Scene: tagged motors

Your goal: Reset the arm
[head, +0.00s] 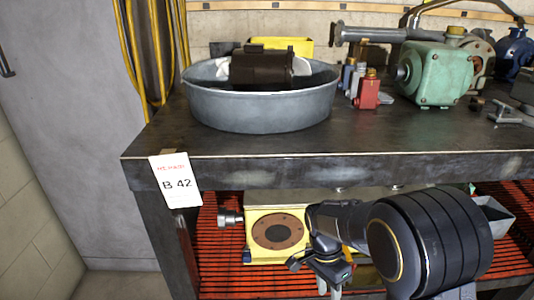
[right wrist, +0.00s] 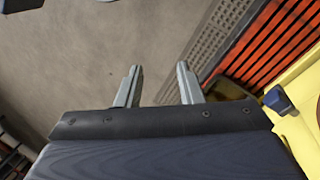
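My right arm comes in at the lower right of the head view, in front of the workbench. Its gripper (head: 333,281) is low, in front of the lower shelf, and its tips run near the bottom edge. In the right wrist view the two fingers of the right gripper (right wrist: 159,68) stand apart with nothing between them, so it is open and empty over the floor. My left gripper is not in view.
The workbench (head: 250,172) carries a grey basin (head: 260,112) with a dark motor (head: 262,68), a red part (head: 368,92) and a green motor (head: 438,74). A tag (head: 175,181) reading B 42 hangs at its front corner. A yellow unit (head: 276,233) sits on the red slatted shelf (head: 222,268).

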